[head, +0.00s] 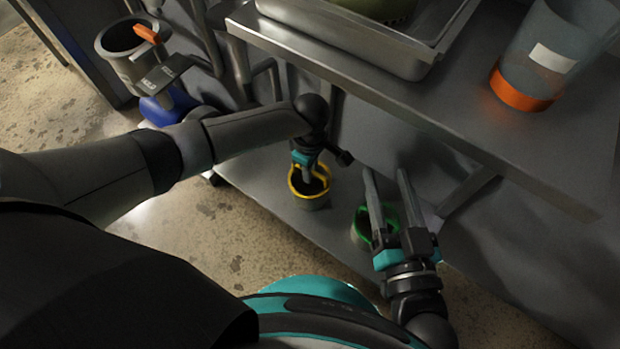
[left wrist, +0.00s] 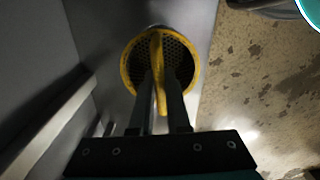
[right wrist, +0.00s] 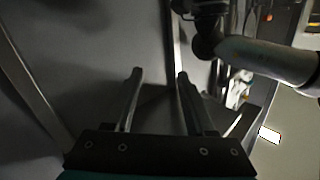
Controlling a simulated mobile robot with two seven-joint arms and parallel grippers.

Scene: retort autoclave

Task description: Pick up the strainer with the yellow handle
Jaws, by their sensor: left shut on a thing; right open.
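The strainer with the yellow rim and handle (head: 310,199) stands on the lower shelf of the metal table in the head view. In the left wrist view the yellow strainer (left wrist: 191,82) shows its perforated inside, with the yellow handle (left wrist: 157,52) arching across the middle. My left gripper (head: 308,176) reaches down into it and is shut on the handle; its fingers (left wrist: 160,98) lie on both sides of the handle. My right gripper (head: 386,178) is open and empty, above a green-rimmed strainer (head: 360,229). The right wrist view shows its fingers (right wrist: 160,75) apart with nothing between them.
The lower shelf (head: 270,190) is bare around the yellow strainer. The table top (head: 440,110) overhangs behind, with a metal tray (head: 345,42) and a clear container with an orange base (head: 540,60). A metal pot (head: 118,62) and a blue object (head: 165,105) stand at the far left.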

